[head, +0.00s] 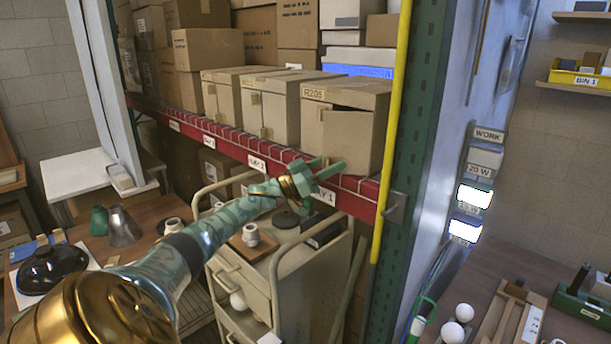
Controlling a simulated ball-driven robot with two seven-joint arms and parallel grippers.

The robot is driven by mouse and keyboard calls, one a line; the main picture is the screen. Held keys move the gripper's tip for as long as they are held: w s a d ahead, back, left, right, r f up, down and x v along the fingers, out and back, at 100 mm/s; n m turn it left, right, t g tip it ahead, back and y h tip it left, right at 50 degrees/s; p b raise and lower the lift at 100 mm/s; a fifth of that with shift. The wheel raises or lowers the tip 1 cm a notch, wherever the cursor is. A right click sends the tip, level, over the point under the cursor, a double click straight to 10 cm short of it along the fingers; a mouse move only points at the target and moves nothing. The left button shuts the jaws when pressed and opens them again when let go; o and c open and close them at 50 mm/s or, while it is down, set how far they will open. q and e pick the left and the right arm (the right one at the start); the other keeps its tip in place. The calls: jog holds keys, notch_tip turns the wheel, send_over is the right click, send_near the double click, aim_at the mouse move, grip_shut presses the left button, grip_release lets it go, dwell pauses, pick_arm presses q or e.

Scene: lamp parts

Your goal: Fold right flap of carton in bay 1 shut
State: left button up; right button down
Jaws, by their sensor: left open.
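The carton (360,95), labelled R205, stands at the right end of the red shelf beam, above a label that reads as bay 1. Its front has a narrower left part (312,125) and a wider right flap (350,145). The right flap stands a little ajar, with a dark gap along its top edge. My left gripper (325,168), teal with a brass ring, is open and empty. Its fingertips appear just below and in front of the flap's lower edge; I cannot tell whether they touch it. My right gripper is out of view.
More cartons (225,95) stand to the left on the same shelf. A yellow pole (390,150) and green rack upright (420,140) stand close on the right. A cream cart (285,270) with small parts is below my arm.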

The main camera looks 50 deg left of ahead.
pick_arm(q)
jog(key=v, duration=1.5)
jog(key=shift+b, duration=0.3)
